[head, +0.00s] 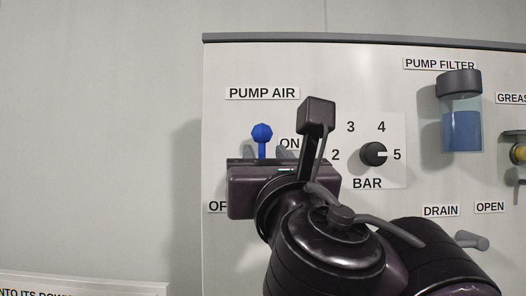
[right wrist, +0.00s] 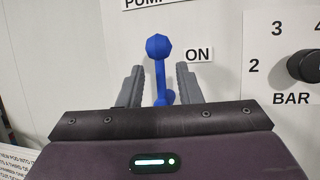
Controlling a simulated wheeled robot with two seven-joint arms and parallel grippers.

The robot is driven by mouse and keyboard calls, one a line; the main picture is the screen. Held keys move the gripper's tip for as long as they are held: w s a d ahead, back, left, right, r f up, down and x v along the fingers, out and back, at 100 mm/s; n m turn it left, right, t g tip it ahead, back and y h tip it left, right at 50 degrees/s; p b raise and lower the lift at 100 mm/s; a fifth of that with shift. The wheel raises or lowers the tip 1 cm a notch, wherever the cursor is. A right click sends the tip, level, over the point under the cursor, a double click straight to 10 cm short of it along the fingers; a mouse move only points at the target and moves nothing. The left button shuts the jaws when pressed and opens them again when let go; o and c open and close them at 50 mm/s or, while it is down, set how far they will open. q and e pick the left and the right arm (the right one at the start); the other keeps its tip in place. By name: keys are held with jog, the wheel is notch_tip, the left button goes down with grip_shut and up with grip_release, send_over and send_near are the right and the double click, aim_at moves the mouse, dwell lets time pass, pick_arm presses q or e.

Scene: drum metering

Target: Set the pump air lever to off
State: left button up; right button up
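The blue pump air lever (head: 262,133) stands up below the PUMP AIR label (head: 262,93), its round knob level with the ON label (head: 289,143). My right gripper (head: 263,153) is in front of the panel, just below the knob. In the right wrist view its two grey fingers (right wrist: 158,80) are apart, one on each side of the blue lever (right wrist: 158,48), with gaps visible. The lever's base is hidden behind the gripper body. The OFF label (head: 217,206) is partly covered by my gripper. My left gripper is not in view.
Right of the lever is the black BAR knob (head: 373,154), pointing to 5. Farther right are the pump filter (head: 461,112) with blue contents and the grey drain handle (head: 471,240). A sign (head: 80,286) stands at lower left. The wall left of the panel is clear.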

aim_at(263, 154)
jog(key=x, duration=0.2)
jog(key=shift+w+f, duration=0.15)
jog(key=shift+w, duration=0.25)
jog(key=shift+w+a, duration=0.2)
jog(key=shift+w, duration=0.4)
jog(key=shift+s, duration=0.1)
jog(key=shift+s+d, duration=0.1)
jog(key=shift+s, duration=0.05)
jog(key=c, duration=0.4)
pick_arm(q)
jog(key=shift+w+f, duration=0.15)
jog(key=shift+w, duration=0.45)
pick_arm(e)
grip_shut()
